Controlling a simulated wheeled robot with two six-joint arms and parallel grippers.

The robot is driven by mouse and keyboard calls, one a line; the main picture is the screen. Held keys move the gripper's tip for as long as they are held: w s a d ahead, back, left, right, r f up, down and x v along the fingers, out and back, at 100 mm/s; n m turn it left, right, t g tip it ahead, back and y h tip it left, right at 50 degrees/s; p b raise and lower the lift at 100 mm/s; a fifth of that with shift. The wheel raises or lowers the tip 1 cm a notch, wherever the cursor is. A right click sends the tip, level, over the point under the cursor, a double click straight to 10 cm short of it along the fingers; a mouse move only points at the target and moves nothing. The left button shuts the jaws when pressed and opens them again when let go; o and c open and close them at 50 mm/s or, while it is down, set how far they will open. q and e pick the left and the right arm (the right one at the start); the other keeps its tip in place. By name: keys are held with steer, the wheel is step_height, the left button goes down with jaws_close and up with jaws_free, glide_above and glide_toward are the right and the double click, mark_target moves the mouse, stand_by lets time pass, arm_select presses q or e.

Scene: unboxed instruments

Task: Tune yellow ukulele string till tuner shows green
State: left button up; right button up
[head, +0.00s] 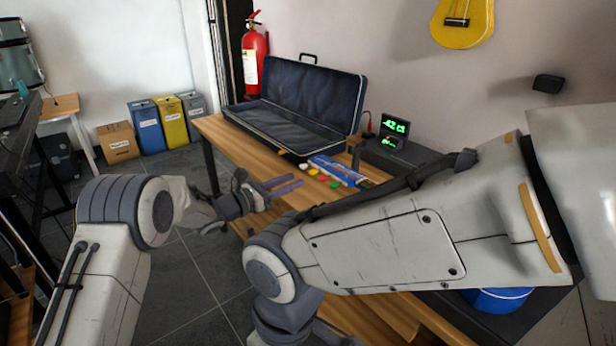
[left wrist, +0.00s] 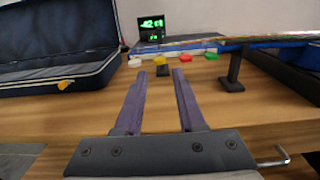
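A yellow ukulele (head: 462,25) hangs on the wall at the upper right of the head view. Only its lower body and bridge show; its neck and pegs are cut off. The tuner display (head: 394,127) stands at the back of the bench with green characters on black; it also shows in the left wrist view (left wrist: 152,27), reading about -42. My left gripper (head: 297,183) is over the bench's front part, fingers apart and empty; the left wrist view shows the gap between its fingertips (left wrist: 159,74). My right arm crosses the bench, and its gripper is out of view.
An open dark blue case (head: 300,95) lies on the wooden bench (head: 222,130). Several coloured picks lie by a blue box (head: 338,170). In the left wrist view a long flat object (left wrist: 205,43) rests above a black stand (left wrist: 232,75). A red extinguisher (head: 254,55) is behind.

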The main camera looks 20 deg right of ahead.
mark_target(310, 174)
arm_select(q)
steer(key=x, duration=0.6)
steer(key=shift+w+d, duration=0.1)
steer(key=shift+d, duration=0.15)
jaws_close()
